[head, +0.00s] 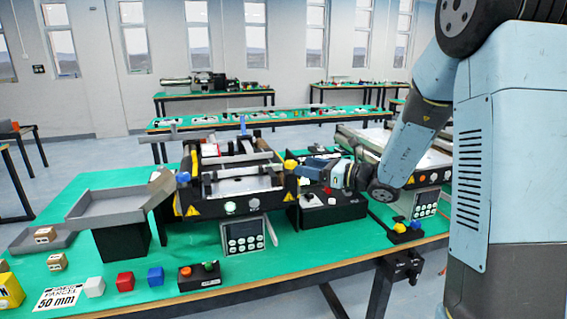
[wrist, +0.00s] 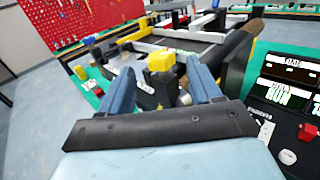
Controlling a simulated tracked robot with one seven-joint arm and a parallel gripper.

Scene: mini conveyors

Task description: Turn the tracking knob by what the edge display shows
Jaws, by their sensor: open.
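A yellow knob (wrist: 161,61) sits at the corner of the mini conveyor (wrist: 178,42); in the head view the yellow knob (head: 291,166) is at the belt frame's right side. My gripper (wrist: 157,78) is open, its two blue fingers on either side of the knob in the picture; I cannot tell whether they touch it. In the head view my gripper (head: 304,170) reaches in from the right, close to the knob. A dark display (wrist: 288,85) at the right of the wrist view shows white text including "RUN"; its other text is too blurred to read surely.
A black box (head: 330,211) with a red button stands right of the conveyor. A keypad panel (head: 244,236) stands in front. Coloured cubes, a button box (head: 199,275) and a grey tray (head: 113,205) are at left. A second conveyor (head: 383,143) is behind my arm.

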